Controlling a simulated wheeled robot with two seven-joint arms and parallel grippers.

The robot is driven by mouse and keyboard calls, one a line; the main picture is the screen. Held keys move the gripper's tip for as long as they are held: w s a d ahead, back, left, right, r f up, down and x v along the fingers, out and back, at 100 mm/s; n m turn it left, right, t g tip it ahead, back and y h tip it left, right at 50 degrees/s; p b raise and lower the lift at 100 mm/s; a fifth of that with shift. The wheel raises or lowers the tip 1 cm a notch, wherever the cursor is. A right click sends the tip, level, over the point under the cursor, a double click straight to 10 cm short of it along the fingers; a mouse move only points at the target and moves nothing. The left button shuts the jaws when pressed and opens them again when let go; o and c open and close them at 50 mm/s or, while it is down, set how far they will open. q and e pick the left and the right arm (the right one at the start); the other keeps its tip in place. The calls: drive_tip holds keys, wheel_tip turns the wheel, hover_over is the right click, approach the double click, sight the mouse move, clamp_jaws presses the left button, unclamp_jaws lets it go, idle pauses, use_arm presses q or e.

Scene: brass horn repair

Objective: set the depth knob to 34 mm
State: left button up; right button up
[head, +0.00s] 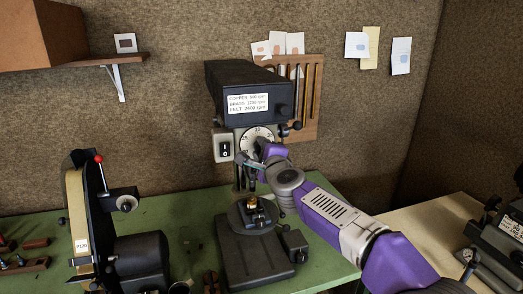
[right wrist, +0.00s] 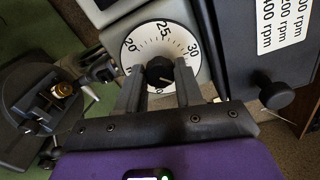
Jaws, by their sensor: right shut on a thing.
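The depth knob (right wrist: 160,72) is a small black knob at the centre of a white round dial (right wrist: 148,45). Numbers 20, 25 and 30 are readable on the dial; its lower part is hidden by my gripper. A small pale mark shows on the knob, but I cannot read its setting. My right gripper (right wrist: 160,80) has one finger on each side of the knob and is shut on it. In the head view the dial (head: 252,136) is on the front of the drill press (head: 240,90), and my right gripper (head: 262,152) partly covers it. My left gripper is not in view.
A switch box (head: 224,145) is left of the dial. Below is the press table with a small vise (head: 258,214) holding a brass piece (head: 252,203). A belt sander (head: 78,215) stands at left on the green bench (head: 185,215). Another machine (head: 500,240) is at far right.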

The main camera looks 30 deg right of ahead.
drive_tip(key=o, duration=1)
drive_tip(key=shift+o, duration=0.2)
drive_tip(key=v, duration=0.7)
drive_tip(key=shift+s, duration=0.3)
